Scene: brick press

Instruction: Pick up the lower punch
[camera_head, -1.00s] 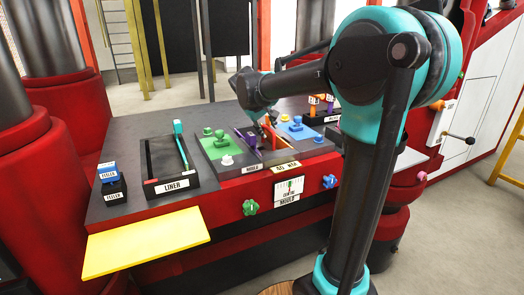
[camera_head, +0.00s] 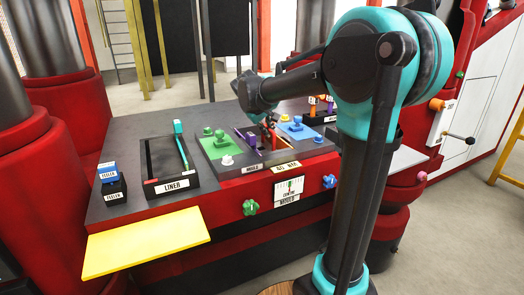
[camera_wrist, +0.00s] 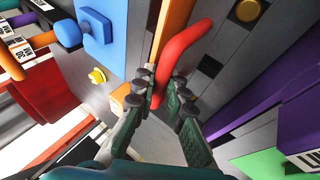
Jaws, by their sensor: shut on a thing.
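My gripper (camera_wrist: 160,92) is shut on a red bent bar (camera_wrist: 178,50), with a finger on each side of it in the wrist view. I read no label on this bar, so I cannot tell by writing whether it is the lower punch. An orange part (camera_wrist: 176,22) lies close behind it, beside a dark slotted strip (camera_wrist: 213,62). In the head view my gripper (camera_head: 268,125) is small and low over the middle of the press, between the green plate (camera_head: 222,153) and the blue plate (camera_head: 300,134). Whether the bar touches the surface is unclear.
The purple part (camera_head: 250,140) stands left of my gripper. A black LINER tray (camera_head: 170,187) holds a teal-handled tool. A yellow shelf (camera_head: 145,240) sticks out in front. Orange and purple pegs stand at the back right.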

